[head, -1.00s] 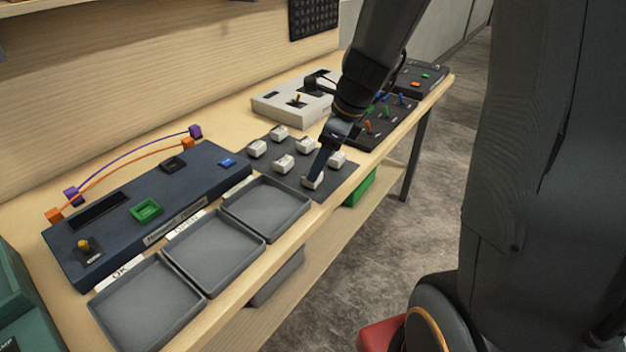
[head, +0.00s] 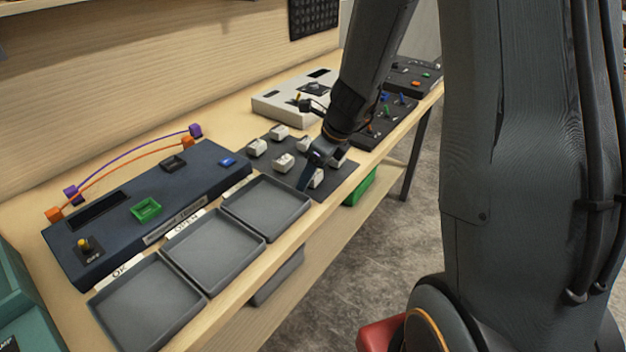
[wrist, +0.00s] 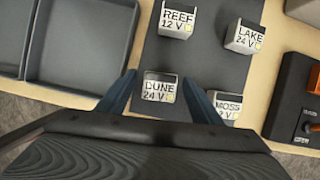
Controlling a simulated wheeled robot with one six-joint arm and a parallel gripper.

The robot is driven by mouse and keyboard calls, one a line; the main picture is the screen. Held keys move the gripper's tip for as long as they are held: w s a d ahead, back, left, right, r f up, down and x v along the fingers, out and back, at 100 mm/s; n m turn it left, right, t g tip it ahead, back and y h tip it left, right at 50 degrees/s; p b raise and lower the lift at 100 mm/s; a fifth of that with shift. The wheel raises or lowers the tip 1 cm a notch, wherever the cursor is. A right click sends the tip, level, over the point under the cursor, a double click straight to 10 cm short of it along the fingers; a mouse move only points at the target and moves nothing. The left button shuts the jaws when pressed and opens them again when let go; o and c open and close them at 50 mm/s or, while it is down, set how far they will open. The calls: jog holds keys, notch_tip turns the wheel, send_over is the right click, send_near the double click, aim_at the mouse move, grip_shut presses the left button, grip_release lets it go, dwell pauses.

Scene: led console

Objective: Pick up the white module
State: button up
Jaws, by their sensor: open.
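Several white modules sit on a dark mat (head: 343,193). One, labelled DUNE 24 V (wrist: 160,88), lies between the two blue fingers of my gripper (wrist: 158,78). The gripper is open, with one finger on each side of that module, and visible space remains between them. In the head view my gripper (head: 309,180) is low at the mat's near edge, partly covering a white module (head: 317,178). Other white modules are labelled REEF 12 V (wrist: 178,19), LAKE 24 V (wrist: 244,37) and MOSS (wrist: 228,104); MOSS is close beside the right finger.
Grey trays (head: 265,208) stand left of the mat, and a dark blue console (head: 120,238) lies behind them. A black panel with coloured switches (head: 392,118) is to the right. A light grey box (head: 285,103) stands behind.

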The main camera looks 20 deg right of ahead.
jog(key=shift+c, duration=0.2)
jog(key=c, duration=1.1)
jog(key=shift+r, duration=0.1)
